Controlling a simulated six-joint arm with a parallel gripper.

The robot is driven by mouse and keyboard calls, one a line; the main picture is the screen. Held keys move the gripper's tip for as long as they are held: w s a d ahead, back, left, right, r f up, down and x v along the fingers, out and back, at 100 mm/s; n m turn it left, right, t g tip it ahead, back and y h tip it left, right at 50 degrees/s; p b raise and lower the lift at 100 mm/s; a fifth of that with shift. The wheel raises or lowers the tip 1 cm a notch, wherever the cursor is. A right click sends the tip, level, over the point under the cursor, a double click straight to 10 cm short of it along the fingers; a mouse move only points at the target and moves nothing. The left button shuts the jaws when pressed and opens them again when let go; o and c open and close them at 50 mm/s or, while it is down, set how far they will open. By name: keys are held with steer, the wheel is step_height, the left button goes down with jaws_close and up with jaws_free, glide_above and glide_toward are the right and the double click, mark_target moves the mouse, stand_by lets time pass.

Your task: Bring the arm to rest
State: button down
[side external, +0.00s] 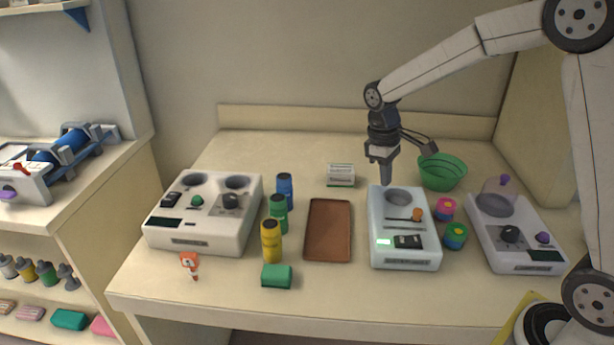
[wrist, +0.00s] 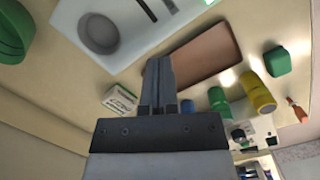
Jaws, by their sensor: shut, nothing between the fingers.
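My gripper (side external: 386,174) points straight down above the table, just behind the white device with a round well (side external: 405,255). Its fingers are shut with nothing between them. In the wrist view the closed fingers (wrist: 158,75) stand over bare tabletop, next to the brown tray (wrist: 215,55) and the same device (wrist: 125,30). My arm reaches in from the right of the side view, over the green bowl (side external: 442,172). The exact height of the fingertips over the table is hard to tell.
A small white-green box (side external: 341,175) stands left of my gripper. Blue, green and yellow bottles (side external: 271,240) stand left of the brown tray (side external: 328,230). A two-well machine (side external: 205,225) is at left, a domed machine (side external: 515,235) at right. Small round containers (side external: 455,237) sit between the right-hand devices.

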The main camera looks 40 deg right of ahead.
steer(key=s+a+f+m+t, duration=0.2)
steer(key=s+a+f+t, duration=0.2)
steer(key=s+a, duration=0.3)
steer(key=s+f, duration=0.1)
steer(key=s, duration=0.4)
steer(key=shift+s+f+m+y, duration=0.15)
steer(key=shift+s+m+y, duration=0.2)
steer(key=shift+m+y, duration=0.05)
